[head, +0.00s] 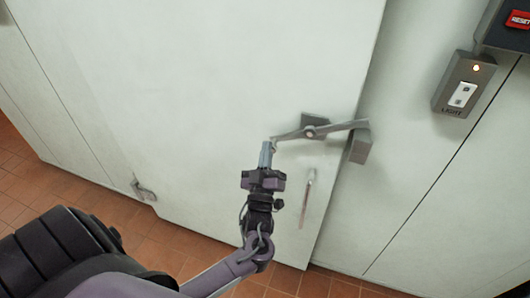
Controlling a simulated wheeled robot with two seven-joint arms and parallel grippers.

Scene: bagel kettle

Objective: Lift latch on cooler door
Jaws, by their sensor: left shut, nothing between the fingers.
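The cooler door (200,90) is a large pale panel that fills the middle of the head view. Its grey metal latch (340,127) is a bar on a square plate near the door's right edge, and its right end lies at a catch block (361,146) on the wall. My left gripper (267,146) is shut and empty, with its fingertips at or very near the latch's left end; I cannot tell whether they touch. A thin vertical handle (307,197) is on the door below the latch. My right gripper is not in view.
A grey light switch box (463,84) with a lit lamp is on the wall at the upper right, beside a dark box with a red reset label (519,19). A small metal fitting (143,190) is low on the left. Brown floor tiles (110,201) run below.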

